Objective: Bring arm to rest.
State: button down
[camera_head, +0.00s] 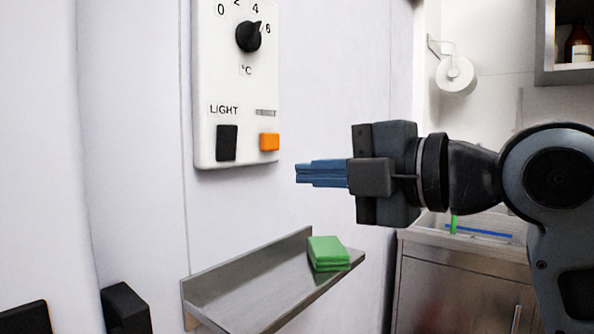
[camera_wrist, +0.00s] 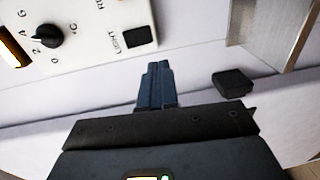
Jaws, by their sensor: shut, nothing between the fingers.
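My gripper (camera_head: 300,174) is shut and empty, its blue fingers together and pointing left in the head view. It is held in the air right of the white control panel (camera_head: 207,80) and above the steel shelf (camera_head: 240,293). In the wrist view my gripper (camera_wrist: 157,66) points up the picture, with the panel (camera_wrist: 90,58) at the upper left. My arm extends from the right side of the head view, roughly level at the wrist. The fingers appear apart from the panel and the wall.
The panel carries a black knob (camera_head: 249,36), a dark light switch (camera_head: 227,143) and an orange button (camera_head: 269,142). A green block or sponge (camera_head: 328,252) lies on the shelf's right end. A steel sink cabinet (camera_head: 460,285) stands at right; a paper roll (camera_head: 456,76) hangs behind.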

jog(key=shift+s+d, duration=0.15)
jog(key=s+d+f+m+t+h+p, duration=0.1)
jog(key=d+f+m+t+h, duration=0.15)
jog(key=f+m, duration=0.5)
jog(key=s+d+f+m+t+h, duration=0.1)
jog(key=d+f+m+t, duration=0.2)
jog(key=f+m, duration=0.4)
jog(key=s+d+f+m+t+h+p, duration=0.1)
jog(key=s+d+f+m+h, duration=0.25)
jog(key=f, duration=0.35)
jog(key=s+d+f+m+h, duration=0.2)
jog(key=s+f+m, duration=0.2)
jog(key=s+f, duration=0.15)
jog(key=s+d+f+m+h+p, duration=0.1)
jog(key=s+d+f+m+h, duration=0.1)
jog(key=s+f, duration=0.35)
jog(key=s+d+f+m+h, duration=0.2)
jog(key=s+m, duration=0.1)
jog(key=s, duration=0.5)
jog(key=s+d+r+m+g, duration=0.1)
jog(key=s+d, duration=0.3)
jog(key=s, duration=1.1)
jog(key=shift+r+g+p, duration=0.35)
jog(key=shift+g+p, duration=0.05)
jog(key=shift+g, duration=0.15)
jog(key=shift+s+d, duration=0.1)
